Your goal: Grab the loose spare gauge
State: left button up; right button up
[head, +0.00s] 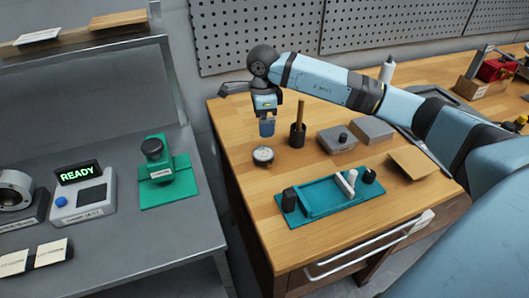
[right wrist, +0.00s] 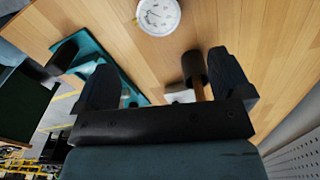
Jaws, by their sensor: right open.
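The loose gauge (head: 263,155) is a small round dial with a white face, lying on the wooden bench near its left edge. It also shows in the right wrist view (right wrist: 158,16), at the top, face toward the camera and partly cut off by the frame edge. My right gripper (head: 267,131) hangs above and just behind the gauge, pointing down. In the right wrist view my right gripper (right wrist: 166,75) has its fingers wide apart with nothing held. The gauge lies beyond the fingertips, not between them. My left gripper is not in view.
A dark holder with a wooden handle (head: 298,135) stands close right of the gauge. A teal tray (head: 322,207) with black knobs lies in front. Grey blocks (head: 338,139) sit to the right. A grey table (head: 110,242) with a READY display (head: 78,173) and green fixture (head: 168,180) stands left.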

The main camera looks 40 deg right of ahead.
send_over(265, 153)
jog(key=f, duration=0.7)
jog(key=shift+w+a+f, duration=0.15)
jog(key=shift+a, duration=0.05)
jog(key=shift+d+f+p, duration=0.15)
jog(key=shift+f+p, duration=0.2)
jog(key=shift+f, duration=1.2)
jog(key=shift+d+f+p, duration=0.1)
jog(key=shift+f+p, duration=0.25)
jog(key=shift+f, duration=1.2)
jog(key=c, duration=1.1)
